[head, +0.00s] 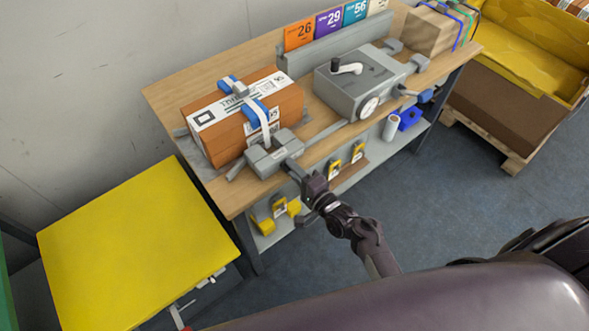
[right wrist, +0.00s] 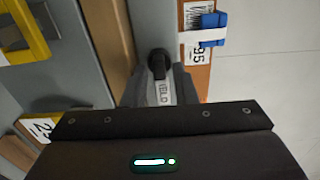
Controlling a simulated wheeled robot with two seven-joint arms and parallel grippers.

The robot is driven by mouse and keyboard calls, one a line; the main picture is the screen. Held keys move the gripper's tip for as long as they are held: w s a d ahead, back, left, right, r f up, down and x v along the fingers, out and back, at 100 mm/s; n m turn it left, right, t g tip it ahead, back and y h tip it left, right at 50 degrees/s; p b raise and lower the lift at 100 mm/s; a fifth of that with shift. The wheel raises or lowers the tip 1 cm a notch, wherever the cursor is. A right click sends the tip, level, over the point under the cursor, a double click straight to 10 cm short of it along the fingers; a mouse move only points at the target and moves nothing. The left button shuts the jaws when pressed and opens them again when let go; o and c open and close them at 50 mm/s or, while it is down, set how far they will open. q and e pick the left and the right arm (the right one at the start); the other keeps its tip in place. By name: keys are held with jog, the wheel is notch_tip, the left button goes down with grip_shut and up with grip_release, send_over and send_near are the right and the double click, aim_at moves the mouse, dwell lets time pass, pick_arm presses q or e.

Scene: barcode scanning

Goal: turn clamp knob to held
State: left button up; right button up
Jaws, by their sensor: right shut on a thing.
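A grey clamp (head: 272,157) stands on the front edge of the wooden bench, beside a brown package (head: 245,115) with a white label and blue-and-white straps. My right gripper (head: 305,186) is at the clamp's front end, shut on the clamp knob, which it largely hides in the head view. My left gripper is not in view.
A grey machine with a dial (head: 350,85) stands mid-bench, and a strapped box (head: 435,28) is at the far end. A yellow-topped table (head: 135,245) is at left. A lower shelf (head: 262,240) holds yellow and blue items. The floor in front is clear.

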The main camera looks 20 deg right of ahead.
jog(key=o, duration=0.7)
jog(key=shift+c, duration=0.2)
